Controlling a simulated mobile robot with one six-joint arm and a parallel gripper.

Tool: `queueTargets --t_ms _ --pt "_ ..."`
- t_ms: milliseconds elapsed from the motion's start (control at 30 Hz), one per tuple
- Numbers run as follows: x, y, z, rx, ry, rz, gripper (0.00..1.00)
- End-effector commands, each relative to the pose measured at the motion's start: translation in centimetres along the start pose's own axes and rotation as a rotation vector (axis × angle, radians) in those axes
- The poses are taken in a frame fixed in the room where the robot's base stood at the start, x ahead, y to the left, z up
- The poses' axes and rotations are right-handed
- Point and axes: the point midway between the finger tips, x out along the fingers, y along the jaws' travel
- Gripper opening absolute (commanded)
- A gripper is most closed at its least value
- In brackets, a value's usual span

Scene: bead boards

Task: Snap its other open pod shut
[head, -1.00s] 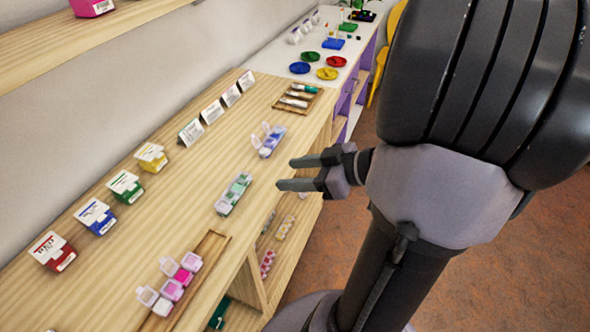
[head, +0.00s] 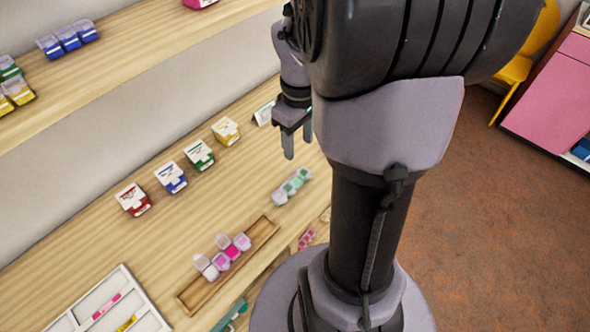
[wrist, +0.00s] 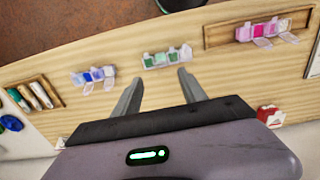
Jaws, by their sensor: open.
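A pink pod strip (head: 226,255) with lids standing open lies partly in a wooden tray (head: 196,294); it also shows in the wrist view (wrist: 264,30). A green pod strip (head: 292,186) lies on the counter, ahead of my fingers in the wrist view (wrist: 165,58). A blue and purple pod strip (wrist: 93,76) with open lids lies left of it in the wrist view; my arm hides it in the head view. My gripper (head: 294,142) is open and empty above the counter, its fingers also showing in the wrist view (wrist: 158,90). It touches no strip.
Red (head: 133,200), blue (head: 171,177), green (head: 199,154) and yellow (head: 226,130) labelled boxes stand along the back. A white tray (head: 148,322) is at the lower left, and a pen rack (wrist: 33,96) at the wrist view's left. Bare counter separates the strips.

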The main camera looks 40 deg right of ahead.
Motion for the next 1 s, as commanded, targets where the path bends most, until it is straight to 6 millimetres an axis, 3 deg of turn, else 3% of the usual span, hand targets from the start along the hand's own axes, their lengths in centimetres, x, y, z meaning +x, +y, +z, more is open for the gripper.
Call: queueTargets --t_ms 33,100,333,500,767,1000 --pt "2.3 -0.1 0.1 0.001 -0.003 -0.004 0.49" --pt "4.5 -0.1 0.1 0.001 -0.004 -0.004 0.49" --pt "10.1 -0.1 0.1 0.001 -0.002 -0.004 0.49" --pt "11.7 -0.1 0.1 0.002 -0.001 -0.003 0.49" --pt "11.8 -0.1 0.1 0.002 0.000 -0.003 0.49" --pt "11.7 -0.1 0.1 0.002 0.000 -0.003 0.06"
